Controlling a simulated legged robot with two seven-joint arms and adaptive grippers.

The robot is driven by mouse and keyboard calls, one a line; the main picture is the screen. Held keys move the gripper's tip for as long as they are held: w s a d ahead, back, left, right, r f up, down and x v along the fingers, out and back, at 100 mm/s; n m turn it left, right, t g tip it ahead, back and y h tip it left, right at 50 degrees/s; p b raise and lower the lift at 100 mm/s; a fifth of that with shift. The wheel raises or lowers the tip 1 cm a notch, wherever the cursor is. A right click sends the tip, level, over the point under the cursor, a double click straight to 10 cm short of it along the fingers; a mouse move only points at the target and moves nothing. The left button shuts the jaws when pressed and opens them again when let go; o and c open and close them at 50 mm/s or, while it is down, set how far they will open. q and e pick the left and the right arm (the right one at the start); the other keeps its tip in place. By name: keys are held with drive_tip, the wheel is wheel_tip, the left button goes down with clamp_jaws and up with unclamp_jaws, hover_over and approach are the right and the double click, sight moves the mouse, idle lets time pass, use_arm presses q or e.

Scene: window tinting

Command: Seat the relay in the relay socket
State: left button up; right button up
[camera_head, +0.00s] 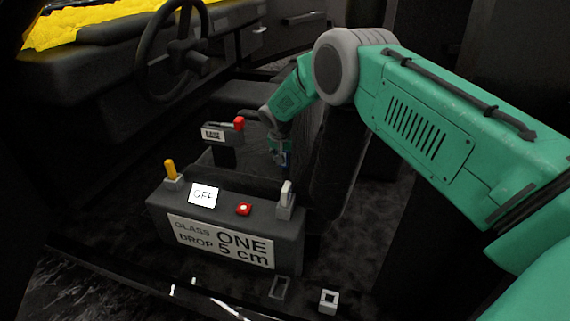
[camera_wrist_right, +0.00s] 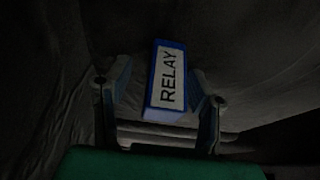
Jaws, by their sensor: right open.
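The relay (camera_wrist_right: 166,80) is a blue block with a white label reading RELAY. In the right wrist view it stands between the two fingers of my right gripper (camera_wrist_right: 160,95), with dark gaps beside it. The gripper is open around it. In the head view my right gripper (camera_head: 279,148) is small and dark beside the seat, with a bit of blue at its tip. A small pale square block with a dark opening (camera_head: 329,301) lies low in the head view. I cannot tell for sure whether it is the relay socket. My left gripper is not in view.
A dark control box (camera_head: 230,220) with a yellow lever, a red button, a grey switch and a GLASS DROP ONE 5 cm label stands in front. A red-knobbed post (camera_head: 238,125) is behind it. The steering wheel (camera_head: 172,50) and seat (camera_head: 245,97) are farther back.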

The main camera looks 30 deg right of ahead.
drive_tip(key=shift+a+r, duration=0.25)
drive_tip(key=shift+a, duration=0.2)
drive_tip(key=shift+d+f, duration=0.1)
drive_tip(key=shift+d, duration=0.1)
clamp_jaws()
drive_tip(key=shift+d+f, duration=0.1)
drive_tip(key=shift+d, duration=0.1)
